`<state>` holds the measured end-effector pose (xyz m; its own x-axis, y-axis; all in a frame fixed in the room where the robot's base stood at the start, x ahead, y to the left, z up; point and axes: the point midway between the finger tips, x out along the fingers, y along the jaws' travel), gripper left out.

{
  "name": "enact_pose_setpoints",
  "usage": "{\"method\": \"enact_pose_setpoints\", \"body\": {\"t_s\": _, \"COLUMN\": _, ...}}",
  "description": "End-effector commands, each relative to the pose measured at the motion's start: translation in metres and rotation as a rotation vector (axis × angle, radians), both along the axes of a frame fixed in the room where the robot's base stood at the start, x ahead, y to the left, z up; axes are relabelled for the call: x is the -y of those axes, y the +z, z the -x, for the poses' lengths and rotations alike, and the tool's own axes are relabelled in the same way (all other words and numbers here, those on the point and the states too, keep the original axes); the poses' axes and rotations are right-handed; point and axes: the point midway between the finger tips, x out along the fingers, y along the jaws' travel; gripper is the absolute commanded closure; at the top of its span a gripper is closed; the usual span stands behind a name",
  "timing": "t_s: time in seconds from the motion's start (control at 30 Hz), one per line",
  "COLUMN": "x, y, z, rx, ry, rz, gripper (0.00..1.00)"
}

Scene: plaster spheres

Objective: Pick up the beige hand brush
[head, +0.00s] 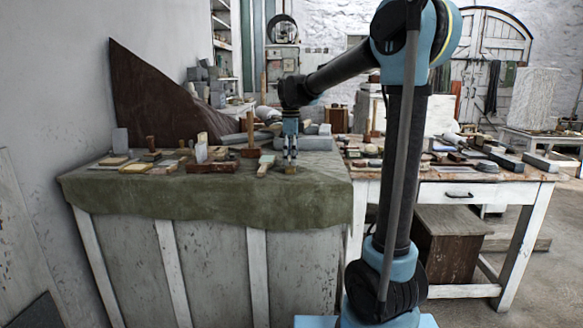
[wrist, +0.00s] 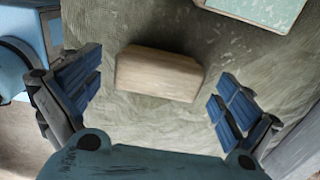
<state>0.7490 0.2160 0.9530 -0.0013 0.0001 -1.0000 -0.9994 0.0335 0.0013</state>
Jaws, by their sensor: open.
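The beige hand brush (wrist: 160,73) shows in the wrist view as a pale wooden block with rounded corners, lying on the green cloth. Its bristles cannot be made out from above. In the head view, the brush (head: 290,170) is a small beige shape near the cloth's front right. My gripper (head: 290,157) points down just above it. In the wrist view, my gripper (wrist: 156,92) is open, with blue-padded fingers spread to the left and right of the brush. Clear gaps show on both sides, and nothing is held.
The green cloth (head: 220,197) covers the bench top. A green-topped block (head: 265,164) lies close left of the brush; it also shows in the wrist view (wrist: 262,8). Several blocks and tools stand farther left. A cluttered white table (head: 480,180) is on the right.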

Motion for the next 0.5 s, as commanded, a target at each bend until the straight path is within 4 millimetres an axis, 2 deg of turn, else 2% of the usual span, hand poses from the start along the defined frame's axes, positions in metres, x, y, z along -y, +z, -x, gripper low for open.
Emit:
{"method": "enact_pose_setpoints", "body": {"t_s": 0.1, "x": 0.0001, "y": -0.0069, "z": 0.0000, "rx": 0.000, "ry": 0.000, "rz": 0.000, "gripper": 0.02}}
{"method": "enact_pose_setpoints", "body": {"t_s": 0.33, "x": 0.0001, "y": -0.0077, "z": -0.0001, "rx": 0.000, "ry": 0.000, "rz": 0.000, "gripper": 0.02}}
{"method": "enact_pose_setpoints", "body": {"t_s": 0.37, "x": 0.0001, "y": -0.0076, "z": -0.0001, "rx": 0.000, "ry": 0.000, "rz": 0.000, "gripper": 0.06}}
{"method": "enact_pose_setpoints", "body": {"t_s": 0.5, "x": 0.0000, "y": -0.0075, "z": -0.0001, "rx": 0.000, "ry": 0.000, "rz": 0.000, "gripper": 0.38}}
